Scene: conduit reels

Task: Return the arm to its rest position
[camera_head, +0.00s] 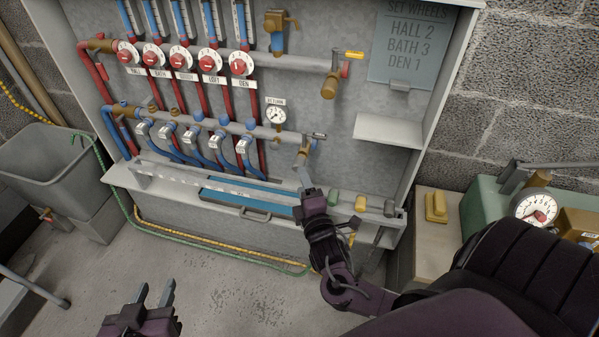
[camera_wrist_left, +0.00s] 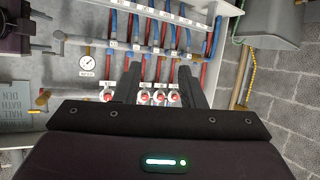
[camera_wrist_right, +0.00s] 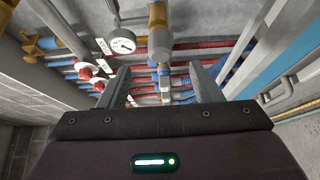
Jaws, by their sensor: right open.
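My right gripper (camera_head: 304,180) is raised in front of the wall cabinet, just below the brass valve (camera_head: 302,153) at the right end of the lower manifold pipe. In the right wrist view its two fingers (camera_wrist_right: 160,88) stand apart with nothing held, and a brass and grey fitting (camera_wrist_right: 158,45) shows beyond them. I cannot tell whether a finger touches the valve. My left gripper (camera_head: 155,294) is low in front of the cabinet, over the floor. In the left wrist view its fingers (camera_wrist_left: 160,80) are apart and empty.
The cabinet (camera_head: 340,100) holds red wheels (camera_head: 182,60), a gauge (camera_head: 276,114), and red and blue pipes. A small shelf (camera_head: 388,131) juts out on its right side. A grey tub (camera_head: 55,160) stands left; a green unit with a gauge (camera_head: 536,209) stands right.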

